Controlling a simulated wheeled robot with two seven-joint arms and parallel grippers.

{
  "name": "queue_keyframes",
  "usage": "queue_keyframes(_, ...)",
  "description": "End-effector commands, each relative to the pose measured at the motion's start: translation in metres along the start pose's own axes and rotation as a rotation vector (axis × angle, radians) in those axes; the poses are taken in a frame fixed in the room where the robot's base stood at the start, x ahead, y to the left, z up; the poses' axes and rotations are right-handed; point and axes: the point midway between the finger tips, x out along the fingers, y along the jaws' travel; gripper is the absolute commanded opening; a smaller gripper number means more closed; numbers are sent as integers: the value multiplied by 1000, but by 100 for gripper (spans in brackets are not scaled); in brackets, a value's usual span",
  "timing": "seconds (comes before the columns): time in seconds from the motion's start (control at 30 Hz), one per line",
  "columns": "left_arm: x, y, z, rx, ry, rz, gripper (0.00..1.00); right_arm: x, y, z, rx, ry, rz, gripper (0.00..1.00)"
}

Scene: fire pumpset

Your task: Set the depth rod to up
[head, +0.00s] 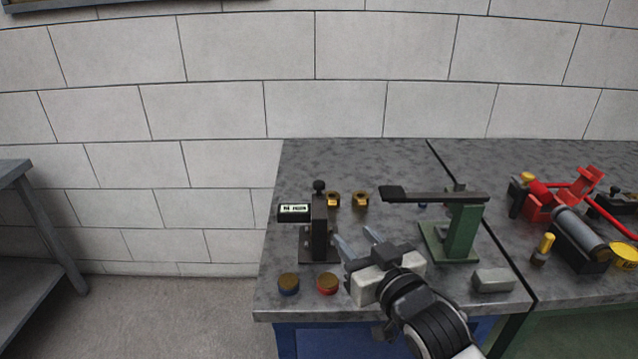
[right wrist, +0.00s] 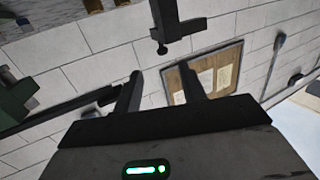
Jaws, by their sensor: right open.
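A black upright gauge post (head: 319,228) with a round knob (head: 319,186) on top stands on a dark base at the left of the bench. A display box (head: 294,212) sticks out from its left side. I cannot make out the depth rod as a separate part. My right gripper (head: 357,240) is open and empty, just right of the post and apart from it, its fingers pointing toward the back. In the right wrist view, a black post that looks like the same one (right wrist: 166,20) hangs inverted beyond the fingers (right wrist: 159,87). My left gripper is out of view.
A green stand with a black lever (head: 435,195) is right of my gripper. Two brass pieces (head: 360,199) lie behind, blue (head: 289,284) and red (head: 327,284) round parts in front. A grey block (head: 493,280) and red pump parts (head: 565,197) are farther right.

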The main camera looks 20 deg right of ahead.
Motion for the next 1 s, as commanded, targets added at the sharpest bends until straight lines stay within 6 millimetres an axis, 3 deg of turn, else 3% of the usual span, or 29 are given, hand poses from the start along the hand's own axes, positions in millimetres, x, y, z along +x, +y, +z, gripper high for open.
queue_keyframes(0.07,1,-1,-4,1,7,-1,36,7,1,-14,2,55,-4,41)
queue_keyframes(0.17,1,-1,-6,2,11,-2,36,15,1,-19,3,73,-6,41)
queue_keyframes(0.37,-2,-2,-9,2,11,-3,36,49,1,-23,4,74,-6,41)
queue_keyframes(0.7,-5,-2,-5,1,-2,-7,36,123,0,-27,4,70,-7,41)
queue_keyframes(1.0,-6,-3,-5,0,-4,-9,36,160,0,-28,3,68,-7,41)
